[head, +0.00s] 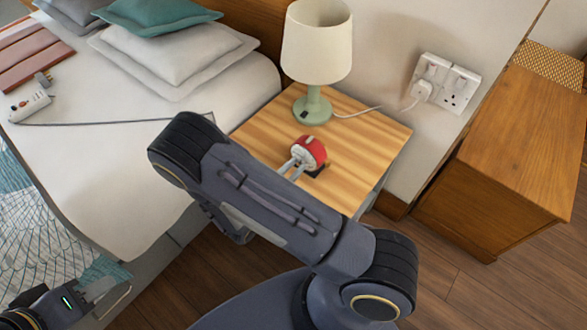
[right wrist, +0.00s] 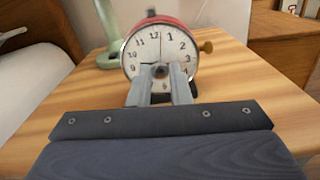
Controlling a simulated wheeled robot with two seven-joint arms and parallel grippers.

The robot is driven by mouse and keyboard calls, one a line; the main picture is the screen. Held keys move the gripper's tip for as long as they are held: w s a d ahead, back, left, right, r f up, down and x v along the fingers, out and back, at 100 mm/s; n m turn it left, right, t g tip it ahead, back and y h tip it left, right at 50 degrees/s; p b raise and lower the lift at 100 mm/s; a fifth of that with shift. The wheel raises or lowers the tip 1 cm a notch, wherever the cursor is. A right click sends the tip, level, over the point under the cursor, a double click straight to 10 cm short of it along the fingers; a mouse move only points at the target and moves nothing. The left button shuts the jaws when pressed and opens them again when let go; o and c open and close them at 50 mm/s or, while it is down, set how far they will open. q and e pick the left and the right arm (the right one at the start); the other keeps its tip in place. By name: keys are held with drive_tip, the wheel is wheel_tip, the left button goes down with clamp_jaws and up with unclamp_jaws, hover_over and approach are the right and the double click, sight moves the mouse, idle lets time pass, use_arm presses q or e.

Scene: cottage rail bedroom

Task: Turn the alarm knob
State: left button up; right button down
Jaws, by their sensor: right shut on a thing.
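The red alarm clock (head: 313,149) stands on the bedside table (head: 358,130). Its white dial (right wrist: 146,54) faces the right wrist camera. My right gripper (head: 298,161) is at the front of the dial. In the right wrist view, its fingertips (right wrist: 161,70) close on a small dark part at the dial's middle, which they mostly hide. My left gripper (head: 107,295) is low at the left, away from the clock; its fingers look spread and empty.
A lamp (head: 315,50) with a green base stands behind the clock. The bed (head: 110,150) is left, a wall socket (head: 447,83) and wooden cabinet (head: 510,150) right. The table's right side is clear.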

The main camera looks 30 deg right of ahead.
drive_tip(key=m+b, duration=0.3)
drive_tip(key=m, duration=0.1)
drive_tip(key=shift+f, duration=0.2)
drive_tip(key=m+b, duration=0.3)
drive_tip(key=m, duration=0.1)
drive_tip(key=shift+m+b, duration=0.3)
drive_tip(key=shift+m, duration=0.1)
drive_tip(key=m+b, duration=0.3)
drive_tip(key=shift+m, duration=0.3)
drive_tip(key=m+b, duration=0.4)
drive_tip(key=shift+f+m, duration=0.1)
drive_tip(key=shift+m, duration=0.2)
drive_tip(key=m+b, duration=1.2)
drive_tip(key=shift+m, duration=0.4)
drive_tip(key=shift+m+b, duration=1.1)
drive_tip(key=shift+r+m+b, duration=0.25)
drive_tip(key=shift+m+b, duration=0.25)
drive_tip(key=shift+m, duration=0.7)
